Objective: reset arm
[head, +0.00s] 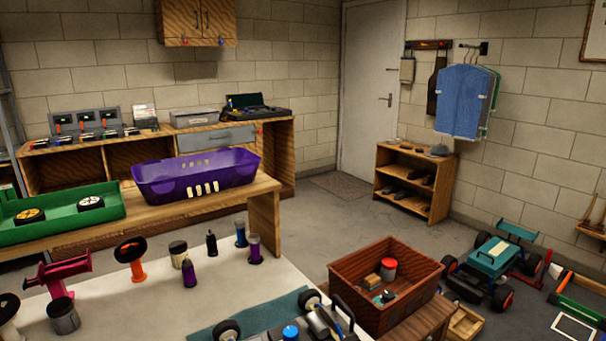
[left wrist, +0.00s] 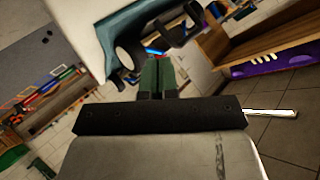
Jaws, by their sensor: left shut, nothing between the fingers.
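My left gripper (left wrist: 158,75) shows in the left wrist view, its dark green fingers together with nothing between them. Beyond the fingertips are the edge of a white-topped table (left wrist: 75,18), a teal mat (left wrist: 125,22) and dark car parts, seen tilted. I cannot tell how far the fingers are from them. Neither gripper shows in the head view. My right gripper is in neither view.
In the head view the white table (head: 130,305) holds bottles, jars and a partly cut-off car chassis (head: 318,322) on the mat. A wooden bench carries a green tray (head: 60,230) and purple bin (head: 215,187). A brown crate (head: 345,285) stands right. Open floor lies beyond.

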